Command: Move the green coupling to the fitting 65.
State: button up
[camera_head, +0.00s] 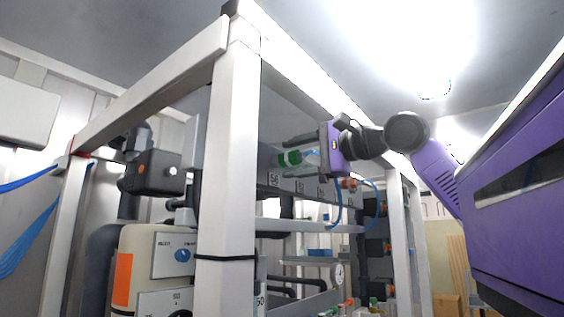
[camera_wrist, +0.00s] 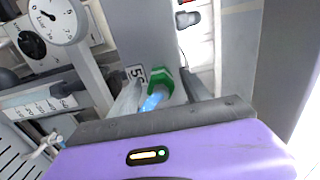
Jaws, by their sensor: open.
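The green coupling (camera_head: 290,158) is on the grey panel of the rack, with a blue hose at its near end. It also shows in the wrist view (camera_wrist: 161,85). A number plate (camera_head: 273,179) is beside it; its digits are hard to read, so I cannot tell which plate marks fitting 65. My gripper (camera_head: 284,160) is open, its fingers on either side of the green coupling and the blue hose (camera_wrist: 154,101). In the wrist view, my gripper (camera_wrist: 158,82) shows gaps beside the coupling. The far end of the coupling is hidden.
A white frame post (camera_head: 228,170) stands left of my gripper. More number plates and an orange coupling (camera_head: 348,183) are to the right along the panel. Blue hoses hang there. A round gauge (camera_wrist: 55,18) is at upper left in the wrist view.

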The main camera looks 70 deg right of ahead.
aim_at(303, 154)
jog(key=shift+c, duration=0.3)
grip_shut()
jog(key=shift+s, duration=0.2)
jog(key=shift+b+v, duration=0.5)
jog(key=shift+v, duration=2.35)
jog(key=shift+w+a+r, duration=0.15)
jog(key=shift+r, duration=0.05)
